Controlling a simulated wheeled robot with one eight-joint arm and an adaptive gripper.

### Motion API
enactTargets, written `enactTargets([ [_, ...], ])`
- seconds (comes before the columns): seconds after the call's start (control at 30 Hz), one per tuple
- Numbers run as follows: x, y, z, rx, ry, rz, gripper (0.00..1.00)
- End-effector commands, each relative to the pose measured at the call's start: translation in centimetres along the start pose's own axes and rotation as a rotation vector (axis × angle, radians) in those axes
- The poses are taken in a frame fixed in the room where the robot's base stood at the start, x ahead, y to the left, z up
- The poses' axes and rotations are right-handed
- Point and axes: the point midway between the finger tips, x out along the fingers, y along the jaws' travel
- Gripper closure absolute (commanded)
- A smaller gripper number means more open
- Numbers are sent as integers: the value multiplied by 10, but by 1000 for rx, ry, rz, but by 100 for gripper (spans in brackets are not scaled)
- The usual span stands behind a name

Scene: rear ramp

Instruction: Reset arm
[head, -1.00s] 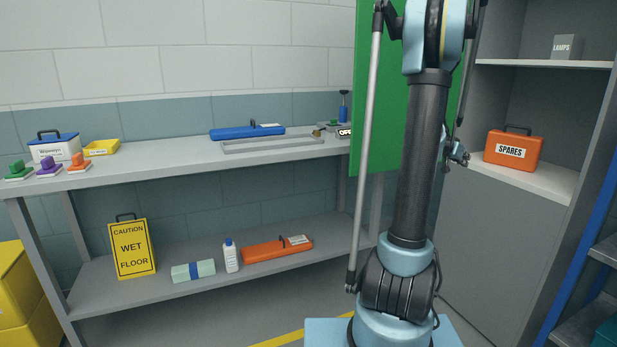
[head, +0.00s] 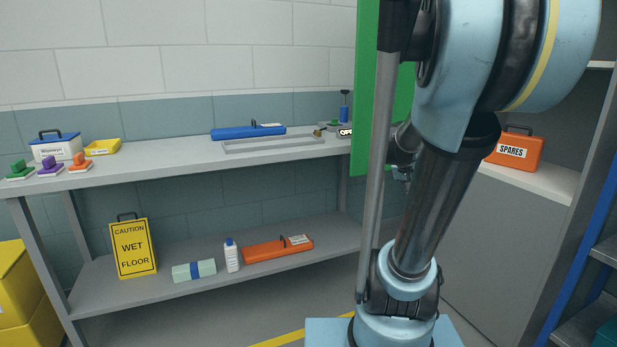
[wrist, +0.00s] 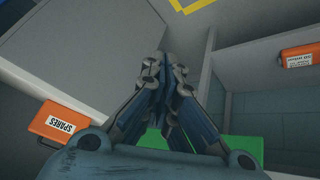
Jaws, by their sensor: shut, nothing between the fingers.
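My gripper (wrist: 163,62) shows in the wrist view with its fingers together and nothing between them. In the head view it is mostly hidden behind my own arm, with only a small dark part (head: 403,150) showing in front of the green panel (head: 372,90). My arm stands folded over its light blue base and hides the middle right of the head view. The wrist view looks down past the fingers, with the orange SPARES box (wrist: 62,128) to the left and the green panel (wrist: 232,150) below right.
A grey bench (head: 180,158) at left carries a blue case (head: 247,132), a yellow tray (head: 102,147) and small handled blocks. Its lower shelf holds a wet-floor sign (head: 133,248), a white bottle (head: 231,255) and an orange case (head: 278,249).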

Motion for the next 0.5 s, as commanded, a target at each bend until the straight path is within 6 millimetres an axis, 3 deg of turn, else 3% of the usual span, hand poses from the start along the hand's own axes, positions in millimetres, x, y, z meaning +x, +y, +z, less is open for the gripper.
enactTargets([
  [0.03,-5,-5,19,-28,-22,-22,100],
  [0.5,-35,-44,179,-309,-214,-245,100],
])
